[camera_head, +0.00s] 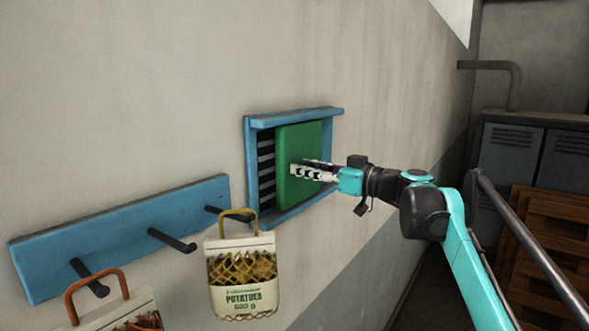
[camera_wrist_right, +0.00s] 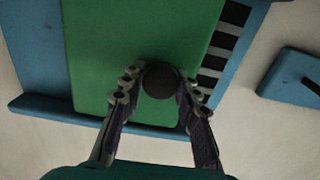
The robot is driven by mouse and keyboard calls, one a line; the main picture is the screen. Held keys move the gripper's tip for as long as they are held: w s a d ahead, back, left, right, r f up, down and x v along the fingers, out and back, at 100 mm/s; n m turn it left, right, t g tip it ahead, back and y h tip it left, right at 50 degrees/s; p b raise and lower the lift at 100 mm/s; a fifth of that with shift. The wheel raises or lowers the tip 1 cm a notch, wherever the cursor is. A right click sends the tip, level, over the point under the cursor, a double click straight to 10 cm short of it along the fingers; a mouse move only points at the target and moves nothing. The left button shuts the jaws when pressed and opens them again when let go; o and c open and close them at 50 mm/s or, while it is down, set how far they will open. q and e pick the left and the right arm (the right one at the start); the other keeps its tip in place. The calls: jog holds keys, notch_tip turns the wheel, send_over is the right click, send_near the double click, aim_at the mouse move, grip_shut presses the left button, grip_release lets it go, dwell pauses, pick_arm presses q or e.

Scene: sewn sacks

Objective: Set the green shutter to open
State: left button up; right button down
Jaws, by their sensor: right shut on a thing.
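The green shutter (camera_head: 300,160) is a flat panel in a blue frame (camera_head: 250,165) on the wall. It covers the right part of the frame, and dark slats (camera_head: 266,165) show to its left in the head view. In the right wrist view the shutter (camera_wrist_right: 130,45) fills the middle, with the slats (camera_wrist_right: 222,45) to its right. My right gripper (camera_head: 300,171) is at the shutter's face. Its two fingers (camera_wrist_right: 158,88) are shut around a dark round knob (camera_wrist_right: 160,80) on the shutter. My left gripper is not in view.
A blue rack (camera_head: 125,235) with dark pegs hangs on the wall at lower left. A potato sack (camera_head: 242,280) hangs from one peg, and another sack (camera_head: 130,315) is partly cut off. Grey lockers (camera_head: 540,155) and a wooden pallet (camera_head: 545,250) stand at right.

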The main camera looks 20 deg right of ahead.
aim_at(319, 157)
jog(key=w+d+p, duration=0.1)
jog(key=w+d, duration=0.1)
jog(key=w+d+p, duration=0.1)
jog(key=w+d, duration=0.1)
jog(key=d, duration=0.1)
jog(key=w+d+p, duration=0.1)
jog(key=w+d, duration=0.1)
jog(key=shift+d+r, duration=0.1)
jog(key=shift+d, duration=0.4)
jog(key=c, duration=1.2)
grip_release()
jog(key=shift+o, duration=0.3)
jog(key=shift+w+d, duration=0.15)
jog(key=shift+w, duration=0.1)
jog(key=shift+s+d, duration=0.1)
jog(key=shift+s, duration=0.2)
jog(key=v, duration=1.1)
jog(key=shift+d, duration=0.25)
jog(key=shift+s, duration=0.1)
